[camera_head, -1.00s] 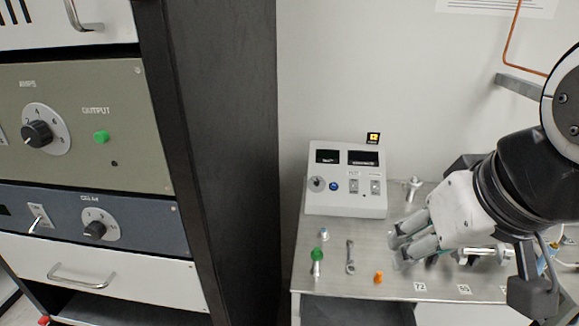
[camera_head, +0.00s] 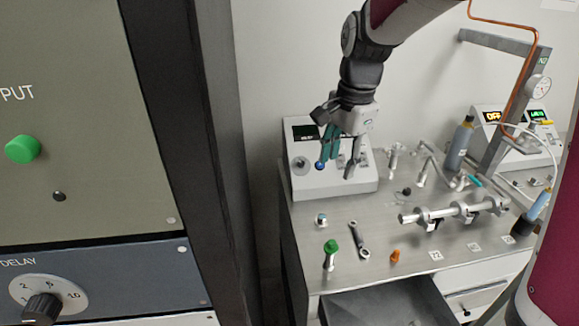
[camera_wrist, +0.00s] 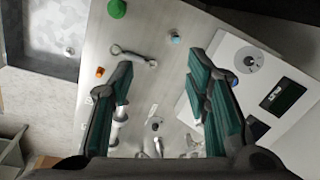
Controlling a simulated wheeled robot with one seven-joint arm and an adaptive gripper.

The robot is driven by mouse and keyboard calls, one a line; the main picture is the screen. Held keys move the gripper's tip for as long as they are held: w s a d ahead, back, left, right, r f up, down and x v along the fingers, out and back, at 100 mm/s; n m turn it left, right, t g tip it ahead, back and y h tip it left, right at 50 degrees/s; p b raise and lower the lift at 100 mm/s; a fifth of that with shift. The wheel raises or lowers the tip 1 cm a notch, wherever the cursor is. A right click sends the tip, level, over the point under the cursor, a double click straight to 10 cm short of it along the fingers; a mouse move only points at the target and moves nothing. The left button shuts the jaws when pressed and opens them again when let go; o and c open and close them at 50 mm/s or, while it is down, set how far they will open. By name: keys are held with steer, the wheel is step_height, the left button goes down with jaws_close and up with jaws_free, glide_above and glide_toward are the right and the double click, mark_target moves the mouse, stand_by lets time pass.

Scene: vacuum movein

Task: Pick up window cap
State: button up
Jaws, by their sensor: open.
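A small silver cap with a teal-blue part (camera_head: 321,219) stands on the metal bench (camera_head: 300,250), in front of the grey control box. It may be the window cap; no label tells. It also shows in the wrist view (camera_wrist: 174,36), near the top, beyond my fingertips. My gripper (camera_head: 336,168) is open and points down above the front of the control box, behind and above the small cap. In the wrist view its teal-padded fingers (camera_wrist: 160,75) stand wide apart with nothing held between them.
Near the cap are a green-topped piece (camera_head: 331,252), a wrench (camera_head: 358,240) and an orange piece (camera_head: 395,256). The control box (camera_head: 340,185) stands behind. A shaft assembly (camera_head: 455,213) lies at right. An open drawer (camera_head: 385,305) juts out in front.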

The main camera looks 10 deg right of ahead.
mark_target(322, 216)
steer(key=w+f+m+g+b, duration=0.1)
steer(key=w+f+m, duration=0.3)
steer(key=w+f, duration=0.4)
steer(key=shift+h, duration=0.3)
steer(key=f, duration=1)
steer(key=f+p, duration=0.1)
steer(key=f, duration=0.4)
steer(key=shift+s+f, duration=0.1)
steer(key=shift+s, duration=0.2)
steer(key=shift+c, duration=0.4)
jaws_close()
